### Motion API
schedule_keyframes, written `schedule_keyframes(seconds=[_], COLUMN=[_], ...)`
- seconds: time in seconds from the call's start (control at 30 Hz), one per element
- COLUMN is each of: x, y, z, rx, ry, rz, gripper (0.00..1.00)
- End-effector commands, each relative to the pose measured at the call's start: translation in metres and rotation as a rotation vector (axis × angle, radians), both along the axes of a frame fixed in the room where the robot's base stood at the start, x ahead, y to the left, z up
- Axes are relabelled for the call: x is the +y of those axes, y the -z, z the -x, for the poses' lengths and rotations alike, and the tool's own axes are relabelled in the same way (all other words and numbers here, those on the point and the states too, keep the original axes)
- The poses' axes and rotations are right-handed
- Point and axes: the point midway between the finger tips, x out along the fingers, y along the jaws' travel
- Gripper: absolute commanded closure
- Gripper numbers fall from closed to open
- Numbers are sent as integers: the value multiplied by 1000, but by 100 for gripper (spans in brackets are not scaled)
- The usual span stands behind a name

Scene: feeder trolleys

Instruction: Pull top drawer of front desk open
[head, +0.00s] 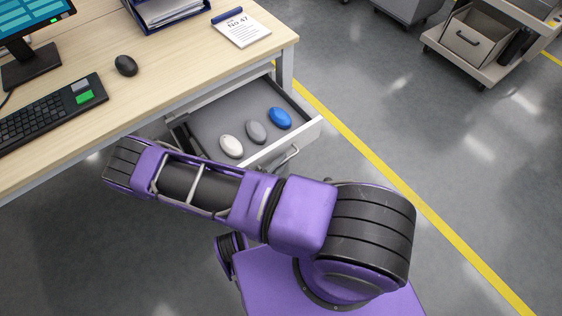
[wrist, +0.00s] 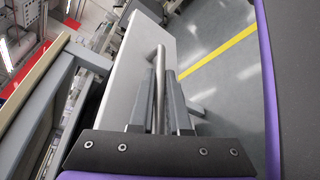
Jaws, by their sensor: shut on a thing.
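The top drawer (head: 304,133) of the wooden desk (head: 200,75) is pulled out, showing its grey inside. A white, a grey and a blue rounded object lie in it. The drawer's bar handle (head: 285,158) is on its front panel, partly behind my purple arm. In the wrist view, my gripper (wrist: 160,98) has its two fingers closed around the handle (wrist: 159,62), beside the pale drawer front (wrist: 135,60). In the head view the gripper is hidden by my arm.
A keyboard (head: 50,112), a mouse (head: 126,65), a monitor (head: 35,45), a blue tray (head: 150,25) and a notepad (head: 243,30) are on the desk. A trolley (head: 483,45) stands at the back right. The floor right of the drawer is clear, crossed by a yellow line.

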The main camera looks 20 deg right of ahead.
Motion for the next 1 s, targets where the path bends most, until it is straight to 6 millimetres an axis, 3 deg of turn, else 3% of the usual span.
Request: schedule_keyframes(seconds=[0.63,0.67,0.8,1.0], x=[2,2,1,1], y=[0,0,0,0], z=[0,0,0,0], rx=[0,0,0,0], ry=[-2,-2,-1,-1], rz=[-3,-2,-2,-1], gripper=[100,80,55,55])
